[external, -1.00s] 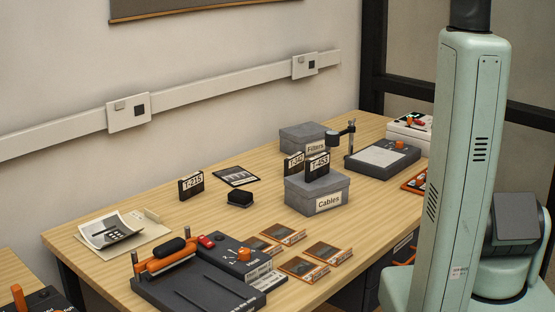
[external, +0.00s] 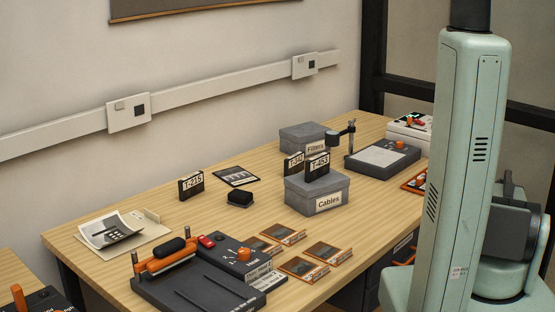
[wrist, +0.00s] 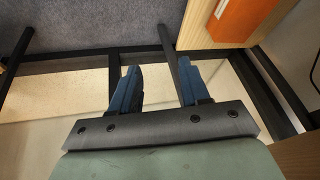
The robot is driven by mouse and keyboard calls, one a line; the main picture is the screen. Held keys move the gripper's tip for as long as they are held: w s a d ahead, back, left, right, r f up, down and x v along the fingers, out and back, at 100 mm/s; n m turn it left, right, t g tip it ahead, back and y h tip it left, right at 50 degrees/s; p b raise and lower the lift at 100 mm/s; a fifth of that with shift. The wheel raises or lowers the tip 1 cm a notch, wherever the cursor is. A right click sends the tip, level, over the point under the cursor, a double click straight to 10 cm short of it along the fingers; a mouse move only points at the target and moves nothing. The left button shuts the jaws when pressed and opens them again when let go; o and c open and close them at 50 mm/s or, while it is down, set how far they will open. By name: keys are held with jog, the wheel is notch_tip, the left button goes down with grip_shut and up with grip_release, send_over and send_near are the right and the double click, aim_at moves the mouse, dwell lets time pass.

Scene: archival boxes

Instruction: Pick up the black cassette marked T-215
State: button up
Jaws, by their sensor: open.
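The black cassette marked T-215 (external: 191,186) stands upright on the wooden table, left of centre in the external view, with its white label facing the camera. Nothing touches it. My gripper (wrist: 160,82) shows only in the wrist view, with its two blue fingers apart and nothing between them. It is away from the cassette, over the floor beside a table's edge. The cassette is not in the wrist view.
A grey Cables box (external: 318,192) carries a cassette marked T-453 (external: 317,165). Cassette T-342 (external: 293,164) stands behind it. A black block (external: 240,198) sits right of T-215. A grey device with orange parts (external: 195,285) fills the front. Bare wood surrounds T-215.

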jog(key=w+d+r+n+t+h, duration=0.15)
jog(key=w+d+r, duration=0.25)
jog(key=w+r, duration=0.45)
jog(key=w+d+r+n+t+h, duration=0.1)
jog(key=w+d+r+t+h, duration=0.15)
jog(key=w+r, duration=0.6)
jog(key=w+a+r+n+t, duration=0.1)
jog(key=w+a+r, duration=0.2)
jog(key=a+r, duration=0.15)
jog(key=w+a+r+n, duration=0.2)
jog(key=w+a+r, duration=0.1)
jog(key=r, duration=0.3)
jog(key=w+a+r+n+t+y, duration=0.1)
jog(key=w+a+r+n, duration=0.3)
jog(key=a, duration=0.7)
jog(key=w+a+r+n+y, duration=0.1)
jog(key=w+a+n+y, duration=0.1)
jog(key=w+a, duration=0.65)
jog(key=s+a+n+g+y, duration=0.2)
jog(key=a+n, duration=0.4)
jog(key=a, duration=1.9)
jog(key=n+g, duration=0.9)
jog(key=n, duration=0.8)
send_over(187, 178)
notch_tip(187, 178, down, 9)
jog(key=shift+w+a+r, duration=0.15)
jog(key=shift+r, duration=0.05)
jog(key=shift+d+f, duration=0.2)
jog(key=shift+f, duration=2.4)
